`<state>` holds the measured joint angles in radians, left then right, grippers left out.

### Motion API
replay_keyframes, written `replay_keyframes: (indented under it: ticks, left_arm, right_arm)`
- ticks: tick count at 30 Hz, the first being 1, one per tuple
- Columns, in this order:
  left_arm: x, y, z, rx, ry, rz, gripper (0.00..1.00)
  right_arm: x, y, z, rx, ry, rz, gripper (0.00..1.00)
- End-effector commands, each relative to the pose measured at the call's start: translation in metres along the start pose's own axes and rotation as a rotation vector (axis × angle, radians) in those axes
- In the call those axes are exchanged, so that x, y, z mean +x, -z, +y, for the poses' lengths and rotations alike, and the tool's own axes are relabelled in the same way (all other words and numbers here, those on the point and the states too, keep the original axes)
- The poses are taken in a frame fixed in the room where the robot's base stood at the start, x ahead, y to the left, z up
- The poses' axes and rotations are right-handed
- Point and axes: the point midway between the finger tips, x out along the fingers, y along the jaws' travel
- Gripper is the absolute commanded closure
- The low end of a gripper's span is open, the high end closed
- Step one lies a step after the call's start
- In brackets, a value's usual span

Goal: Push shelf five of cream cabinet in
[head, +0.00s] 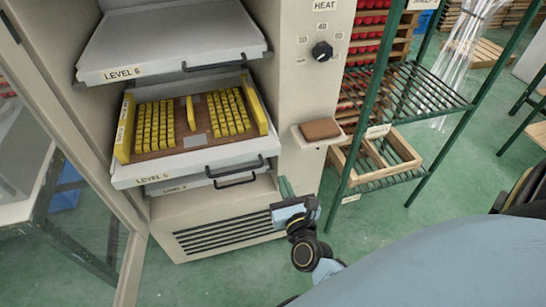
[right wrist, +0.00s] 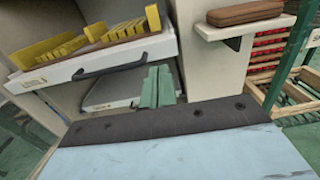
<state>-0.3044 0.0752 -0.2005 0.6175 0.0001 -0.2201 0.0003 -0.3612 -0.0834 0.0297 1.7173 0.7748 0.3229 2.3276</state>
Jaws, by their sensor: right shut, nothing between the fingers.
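The cream cabinet (head: 289,110) stands open, with its glass door swung to the left. Its level 5 shelf (head: 200,165) is pulled partly out and bears a brown board with yellow pieces in rows and yellow side strips. The shelf also shows in the right wrist view (right wrist: 110,62), with its dark handle on the front. My right gripper (head: 284,187) is low, in front of the cabinet and right of the shelf's handle. Its green fingers (right wrist: 158,88) are together and empty, apart from the shelf front as far as I can tell. My left gripper is out of view.
The level 6 shelf (head: 165,50) sticks out above, and another shelf (head: 235,181) lies just below level 5. A small ledge with a brown block (head: 320,129) juts from the cabinet's right side. A green rack (head: 400,95) stands to the right.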

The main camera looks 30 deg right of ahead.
Motion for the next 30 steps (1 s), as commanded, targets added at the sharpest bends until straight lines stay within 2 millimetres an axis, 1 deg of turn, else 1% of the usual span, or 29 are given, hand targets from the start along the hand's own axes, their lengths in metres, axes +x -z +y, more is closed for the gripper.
replay_keyframes:
  ticks: [1,6,9,13,18,30]
  left_arm:
    - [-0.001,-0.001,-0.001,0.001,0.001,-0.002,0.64]
    - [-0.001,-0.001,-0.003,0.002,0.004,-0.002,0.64]
    - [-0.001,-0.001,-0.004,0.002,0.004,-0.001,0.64]
    - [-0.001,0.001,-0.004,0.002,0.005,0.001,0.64]
    - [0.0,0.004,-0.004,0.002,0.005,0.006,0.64]
    - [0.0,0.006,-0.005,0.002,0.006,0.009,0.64]
  right_arm:
    - [0.013,-0.002,0.001,0.002,0.0,-0.003,1.0]
    - [0.048,-0.001,0.001,-0.001,-0.001,-0.002,1.0]
    - [0.066,-0.001,0.001,-0.003,-0.001,-0.001,1.0]
    - [0.082,0.0,0.001,-0.003,-0.002,0.0,1.0]
    - [0.093,0.0,0.0,-0.003,-0.001,0.001,1.0]
    - [0.096,0.001,-0.001,-0.004,0.001,0.001,1.0]
